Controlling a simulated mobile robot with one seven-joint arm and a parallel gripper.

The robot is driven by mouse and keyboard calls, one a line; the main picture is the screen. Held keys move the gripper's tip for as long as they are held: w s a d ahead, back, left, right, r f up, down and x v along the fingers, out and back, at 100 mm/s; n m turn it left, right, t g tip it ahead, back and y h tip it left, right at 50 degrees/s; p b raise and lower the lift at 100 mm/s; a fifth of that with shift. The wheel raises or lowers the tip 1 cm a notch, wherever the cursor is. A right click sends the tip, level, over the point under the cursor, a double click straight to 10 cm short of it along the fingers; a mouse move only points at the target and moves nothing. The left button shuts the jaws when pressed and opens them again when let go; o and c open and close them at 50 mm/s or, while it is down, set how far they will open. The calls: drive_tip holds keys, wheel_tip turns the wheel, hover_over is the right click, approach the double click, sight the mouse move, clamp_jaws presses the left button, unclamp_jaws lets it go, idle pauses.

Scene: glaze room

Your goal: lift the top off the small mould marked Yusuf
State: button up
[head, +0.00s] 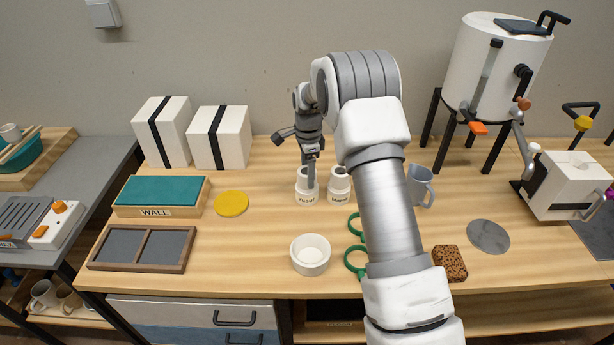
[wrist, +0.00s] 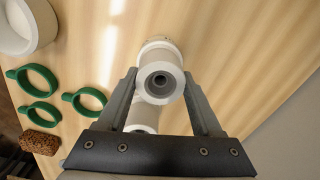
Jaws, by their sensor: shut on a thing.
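The small white mould marked Yusuf (head: 306,199) stands upright on the wooden table, its label facing me. Its narrower top (head: 301,174) sits in line above the labelled base, and I see no clear gap between them. My gripper (head: 310,176) reaches down over it. In the wrist view the two fingers (wrist: 164,88) are shut on the round white top (wrist: 176,72), which has a dark hole in its end. A similar small mould (head: 339,196), its label hard to read, stands close on the right; it shows partly hidden between the fingers in the wrist view (wrist: 142,118).
A white bowl (head: 310,268) and green rings (head: 355,260) lie in front of the moulds. A grey-blue mug (head: 420,186) stands to the right. A yellow disc (head: 231,203) and a box marked WALL (head: 160,212) lie left. Table between disc and bowl is clear.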

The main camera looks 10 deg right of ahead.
drive_tip(key=shift+r, duration=0.1)
drive_tip(key=shift+r, duration=0.4)
wheel_tip(320, 180, up, 3)
drive_tip(key=s+d+r, duration=0.5)
drive_tip(key=d+r, duration=0.2)
drive_tip(key=d, duration=0.3)
drive_tip(key=shift+d+p, duration=0.3)
drive_tip(key=shift+s, duration=0.15)
